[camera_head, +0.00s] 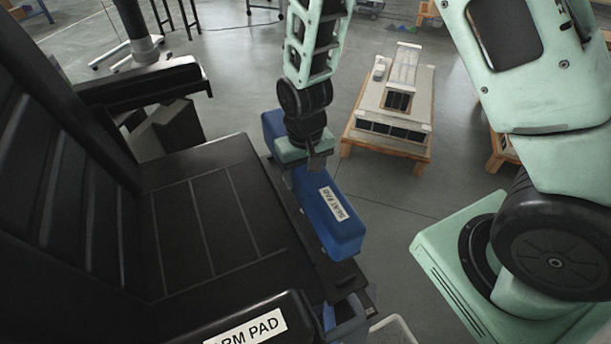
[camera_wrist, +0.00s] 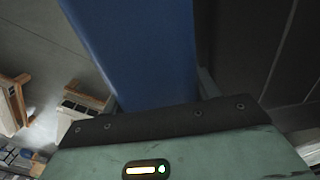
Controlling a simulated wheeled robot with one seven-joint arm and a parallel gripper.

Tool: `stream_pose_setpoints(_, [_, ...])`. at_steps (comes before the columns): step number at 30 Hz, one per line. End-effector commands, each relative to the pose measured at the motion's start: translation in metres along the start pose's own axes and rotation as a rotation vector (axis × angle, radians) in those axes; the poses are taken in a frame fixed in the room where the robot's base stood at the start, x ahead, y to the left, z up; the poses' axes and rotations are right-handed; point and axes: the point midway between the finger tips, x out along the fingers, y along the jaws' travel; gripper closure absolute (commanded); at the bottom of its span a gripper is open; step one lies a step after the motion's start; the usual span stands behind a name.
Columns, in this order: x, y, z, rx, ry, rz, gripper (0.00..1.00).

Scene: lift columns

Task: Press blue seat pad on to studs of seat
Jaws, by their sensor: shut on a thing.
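The blue seat pad (camera_head: 325,238) is a long block with a white "SEAT PAD" label, lying along the front edge of the black seat (camera_head: 215,215). My gripper (camera_head: 304,160) comes down from above and is shut on the pad near its middle. In the wrist view the pad (camera_wrist: 140,50) fills the upper middle, just beyond the gripper's body. The studs are hidden, and I cannot tell whether the pad touches them or stands a little off.
A black armrest labelled "ARM PAD" (camera_head: 245,330) is at the near edge, with another armrest (camera_head: 140,80) at the far side. A wooden pallet with pale parts (camera_head: 348,137) stands on the floor to the right. Grey floor between is clear.

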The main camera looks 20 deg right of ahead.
Motion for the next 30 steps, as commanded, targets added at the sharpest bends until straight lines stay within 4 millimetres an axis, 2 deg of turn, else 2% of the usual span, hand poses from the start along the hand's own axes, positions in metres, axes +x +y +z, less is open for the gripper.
stream_pose_setpoints(8, [0.013, -0.001, -0.001, 0.001, 0.002, -0.001, 0.81])
stream_pose_setpoints(22, [0.056, 0.000, -0.001, 0.001, 0.002, -0.001, 0.81])
stream_pose_setpoints(30, [0.050, 0.000, -0.001, 0.001, 0.002, -0.001, 0.81])
